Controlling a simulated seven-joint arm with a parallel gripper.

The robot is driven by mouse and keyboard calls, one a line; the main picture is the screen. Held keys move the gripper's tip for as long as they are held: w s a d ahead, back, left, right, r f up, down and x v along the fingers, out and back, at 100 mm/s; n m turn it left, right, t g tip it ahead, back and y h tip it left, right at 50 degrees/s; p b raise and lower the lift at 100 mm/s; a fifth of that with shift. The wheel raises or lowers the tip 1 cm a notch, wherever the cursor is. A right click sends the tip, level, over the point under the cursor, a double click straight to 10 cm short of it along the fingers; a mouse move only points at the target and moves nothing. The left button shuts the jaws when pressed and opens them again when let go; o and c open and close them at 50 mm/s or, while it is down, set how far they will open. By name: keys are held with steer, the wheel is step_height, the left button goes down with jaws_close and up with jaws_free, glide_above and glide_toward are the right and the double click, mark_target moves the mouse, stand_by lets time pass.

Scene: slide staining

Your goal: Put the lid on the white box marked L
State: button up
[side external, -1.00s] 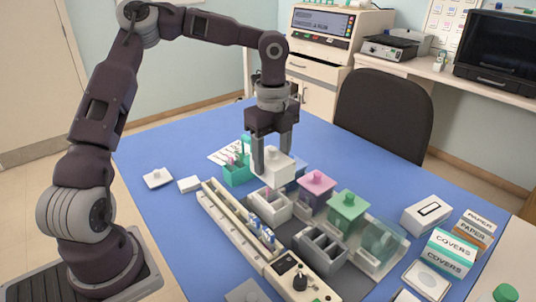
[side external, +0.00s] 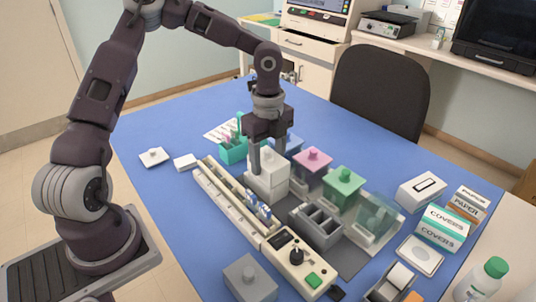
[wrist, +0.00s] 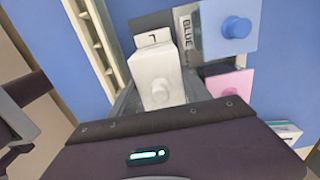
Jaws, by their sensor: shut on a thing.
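The white lid (side external: 266,160) is a deep white block with a knob on top. My gripper (side external: 271,168) is shut on its sides and holds it upright directly over the white box (side external: 266,188). Lid and box look stacked, with the lid touching or nearly touching the rim; I cannot tell if it is fully seated. In the wrist view the lid (wrist: 155,70) shows from above between my fingers, and a tag with an L (wrist: 153,37) lies beyond it. The box's inside is hidden.
A pink-lidded box (side external: 312,158), a green-lidded box (side external: 345,182) and a grey slotted box (side external: 317,226) stand close to the right. A long cream rack (side external: 222,190) runs along the left. A flat white knobbed piece (side external: 153,157) lies on clear blue table.

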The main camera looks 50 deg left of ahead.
steer(key=shift+f, duration=0.15)
stand_by(0.6)
steer(key=o, duration=1.4)
step_height(320, 180, up, 7)
